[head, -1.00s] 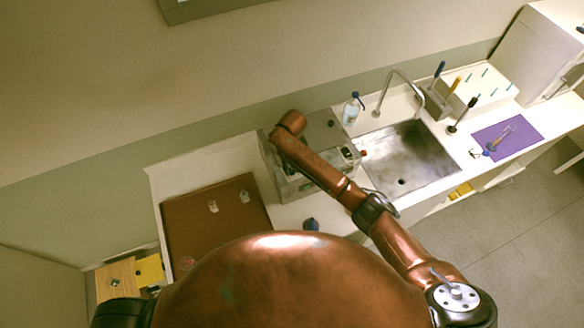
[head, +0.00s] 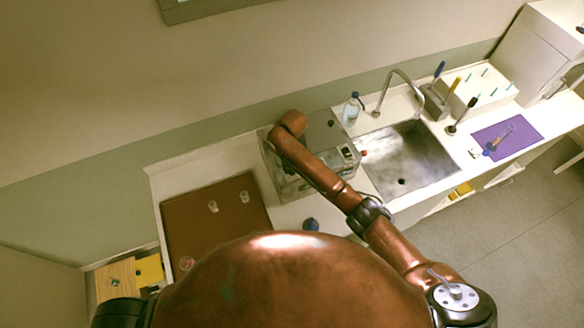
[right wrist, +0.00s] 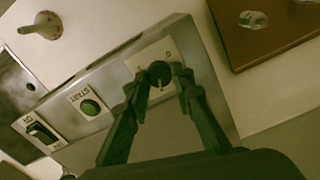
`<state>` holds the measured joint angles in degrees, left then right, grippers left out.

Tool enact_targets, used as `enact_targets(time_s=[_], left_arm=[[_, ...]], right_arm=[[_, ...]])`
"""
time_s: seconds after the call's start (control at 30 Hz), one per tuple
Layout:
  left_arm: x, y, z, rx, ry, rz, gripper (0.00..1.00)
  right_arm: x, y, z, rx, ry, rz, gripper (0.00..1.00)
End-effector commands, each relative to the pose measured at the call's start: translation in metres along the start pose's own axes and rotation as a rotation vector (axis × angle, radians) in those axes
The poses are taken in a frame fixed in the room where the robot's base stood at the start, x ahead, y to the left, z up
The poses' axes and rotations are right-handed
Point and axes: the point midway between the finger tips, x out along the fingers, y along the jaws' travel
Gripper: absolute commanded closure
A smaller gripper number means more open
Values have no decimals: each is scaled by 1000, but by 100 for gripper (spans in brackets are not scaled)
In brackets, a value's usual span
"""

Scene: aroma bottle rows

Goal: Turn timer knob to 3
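The timer knob (right wrist: 159,74) is a dark round knob on a white plate with small marks, on the grey front panel of the machine (right wrist: 110,72), in the right wrist view. The fingers of my right gripper (right wrist: 161,80) lie closely on either side of the knob and appear closed on it. The knob's exact pointing and the marks are too small to read. Left along the panel are a green START button (right wrist: 90,107) and a black on/off switch (right wrist: 42,132). In the head view my arm covers much of the machine (head: 325,130). My left gripper is not seen.
A brown tray (head: 225,225) with small glass bottles lies left of the machine. A metal sink (head: 425,150) with a tap (head: 400,80) lies right of it. A blue-capped bottle (head: 351,110) stands by the sink, and a small blue item (head: 311,224) lies at the counter's front.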

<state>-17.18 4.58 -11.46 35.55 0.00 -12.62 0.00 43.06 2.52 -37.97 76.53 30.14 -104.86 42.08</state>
Motion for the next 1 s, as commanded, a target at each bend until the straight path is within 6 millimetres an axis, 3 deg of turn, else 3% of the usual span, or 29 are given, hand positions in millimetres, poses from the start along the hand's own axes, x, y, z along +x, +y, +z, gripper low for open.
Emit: enact_targets(time_s=[0.23,0.57,0.67,1.0], left_arm=[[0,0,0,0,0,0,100],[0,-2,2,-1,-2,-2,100],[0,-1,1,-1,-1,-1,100],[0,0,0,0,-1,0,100]], right_arm=[[-1,0,0,-1,-1,0,61],[-3,0,1,-2,-3,-1,61],[-14,-1,0,-2,-2,-1,61],[-83,2,-2,-3,5,4,61]])
